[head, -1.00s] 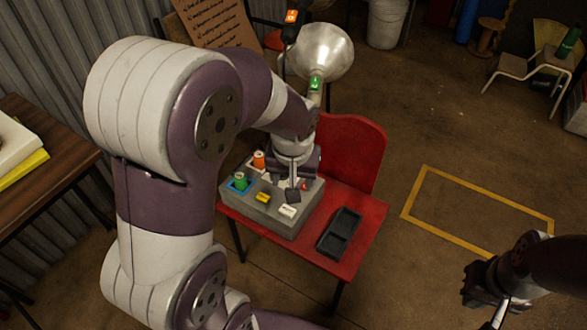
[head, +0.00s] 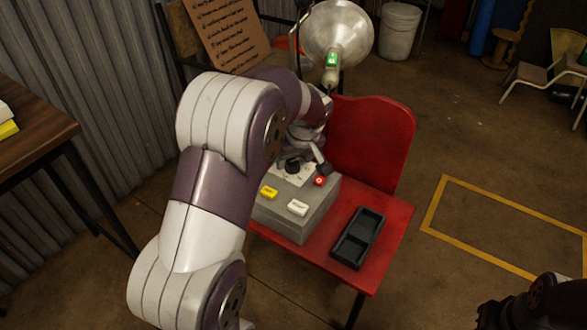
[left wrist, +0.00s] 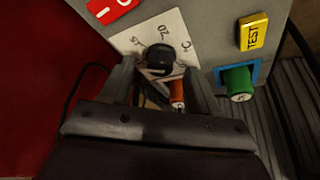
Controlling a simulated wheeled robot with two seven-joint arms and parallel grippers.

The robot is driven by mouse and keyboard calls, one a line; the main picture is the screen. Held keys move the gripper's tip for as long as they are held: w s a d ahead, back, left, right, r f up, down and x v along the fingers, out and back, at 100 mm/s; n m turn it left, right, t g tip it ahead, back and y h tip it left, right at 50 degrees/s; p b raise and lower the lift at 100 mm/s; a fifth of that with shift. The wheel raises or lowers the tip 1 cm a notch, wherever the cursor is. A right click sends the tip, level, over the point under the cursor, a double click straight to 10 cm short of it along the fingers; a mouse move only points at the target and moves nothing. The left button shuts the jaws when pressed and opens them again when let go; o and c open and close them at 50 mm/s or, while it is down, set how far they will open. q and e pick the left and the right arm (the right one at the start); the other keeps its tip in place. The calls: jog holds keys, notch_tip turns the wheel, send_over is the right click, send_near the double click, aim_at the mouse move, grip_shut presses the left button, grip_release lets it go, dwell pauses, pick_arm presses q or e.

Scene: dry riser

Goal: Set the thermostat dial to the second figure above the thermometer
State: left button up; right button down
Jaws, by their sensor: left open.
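The thermostat dial is a black knob (head: 292,166) on a white plate on top of a grey box (head: 285,222). In the left wrist view the dial (left wrist: 160,58) has a "20" and a "°C" mark readable on its plate (left wrist: 135,38); other figures are hidden or too small. My left gripper (head: 308,160) is over the box at the dial. In the left wrist view its open fingers (left wrist: 162,80) stand either side of the space just below the dial, with no clear contact. No thermometer can be made out. My right gripper is mostly cut off at lower right.
The box also carries a yellow TEST button (head: 269,193), a white button (head: 297,208), a red switch (head: 320,181), a green cylinder (left wrist: 238,82) and an orange one (left wrist: 177,92). A black tray (head: 358,238) lies on the red chair (head: 392,215). A lamp (head: 337,35) stands behind.

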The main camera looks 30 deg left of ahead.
pick_arm(q)
jog(key=shift+w+a+f, duration=0.2)
jog(key=shift+f, duration=0.45)
jog(key=c, duration=1)
jog(key=shift+s+r+m+p, duration=0.1)
jog(key=shift+r+m+p, duration=0.1)
jog(key=shift+m+p, duration=0.3)
jog(key=m+h+p, duration=0.1)
jog(key=m+p, duration=0.1)
jog(key=p, duration=0.3)
jog(key=m+t+p, duration=0.1)
jog(key=m+p, duration=0.1)
jog(key=p, duration=0.4)
jog(key=shift+a+r+m+h, duration=0.1)
jog(key=shift+a+m+h, duration=0.05)
jog(key=shift+m+h, duration=0.2)
jog(key=shift+f+m+p, duration=0.25)
jog(key=shift+f+p, duration=0.05)
jog(key=shift+p, duration=0.2)
